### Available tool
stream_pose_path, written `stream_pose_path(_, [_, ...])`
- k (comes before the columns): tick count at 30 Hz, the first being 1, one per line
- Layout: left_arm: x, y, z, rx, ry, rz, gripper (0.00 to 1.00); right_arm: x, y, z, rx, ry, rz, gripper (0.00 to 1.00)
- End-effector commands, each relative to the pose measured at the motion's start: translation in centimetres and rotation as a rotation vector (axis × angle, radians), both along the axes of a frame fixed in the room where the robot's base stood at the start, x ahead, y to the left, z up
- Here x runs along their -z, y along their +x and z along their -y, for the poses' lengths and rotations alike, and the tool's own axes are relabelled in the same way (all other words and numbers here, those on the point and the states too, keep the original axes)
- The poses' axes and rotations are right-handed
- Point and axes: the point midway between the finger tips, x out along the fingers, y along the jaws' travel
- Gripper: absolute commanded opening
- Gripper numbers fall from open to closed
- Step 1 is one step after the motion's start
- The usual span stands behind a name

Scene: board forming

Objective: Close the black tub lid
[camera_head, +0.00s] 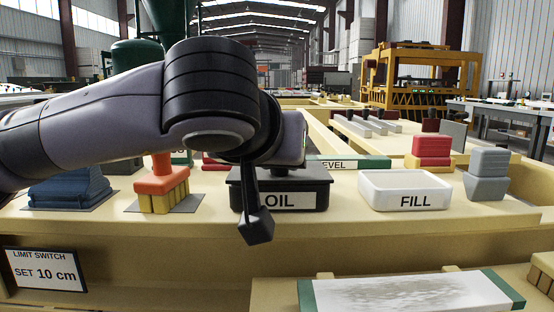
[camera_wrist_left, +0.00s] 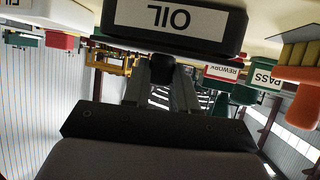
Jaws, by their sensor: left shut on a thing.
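The black tub (camera_head: 308,197) with the white OIL label stands on the tan bench at the middle of the head view. Its flat black lid (camera_head: 308,176) lies across the top and looks level; I see no clear gap. In the wrist view, which is upside down, the tub (camera_wrist_left: 110,22) fills the top, with the lid along its lower edge. My left gripper (camera_wrist_left: 161,78) is shut on the lid's dark knob (camera_wrist_left: 162,68). My right gripper is not in view.
The white FILL tub (camera_head: 375,194) stands to the right, with a grey block (camera_head: 487,174) beyond it. An orange-topped tool (camera_head: 163,178) and a blue stack (camera_head: 68,188) are at left. A green-ended panel (camera_head: 405,293) lies at the front. Bench space between the black and white tubs is clear.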

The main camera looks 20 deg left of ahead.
Motion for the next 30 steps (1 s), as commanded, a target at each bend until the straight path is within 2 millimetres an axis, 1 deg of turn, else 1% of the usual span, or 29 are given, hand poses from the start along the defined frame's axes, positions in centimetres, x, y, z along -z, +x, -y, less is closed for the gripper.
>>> stream_pose_path(1, [0.78,-0.16,0.17,0.004,0.001,-0.021,0.00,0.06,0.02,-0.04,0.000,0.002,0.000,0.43])
stream_pose_path(11, [0.90,-0.16,0.19,0.004,0.002,-0.024,0.00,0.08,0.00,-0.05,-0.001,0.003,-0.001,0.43])
stream_pose_path(12, [0.89,-0.15,0.19,0.005,0.003,-0.023,0.40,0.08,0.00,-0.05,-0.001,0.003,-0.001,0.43])
stream_pose_path(13, [0.89,-0.15,0.19,0.005,0.003,-0.023,0.49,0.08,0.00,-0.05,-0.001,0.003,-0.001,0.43])
stream_pose_path(14, [0.88,-0.15,0.18,0.004,0.003,-0.023,0.52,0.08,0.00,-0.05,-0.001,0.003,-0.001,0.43])
stream_pose_path(27, [0.69,-0.04,-0.02,-0.001,0.003,-0.019,0.52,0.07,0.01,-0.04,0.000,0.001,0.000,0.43])
stream_pose_path(30, [0.44,-0.29,0.00,-0.001,0.003,-0.018,0.52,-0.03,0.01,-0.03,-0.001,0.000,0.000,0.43])
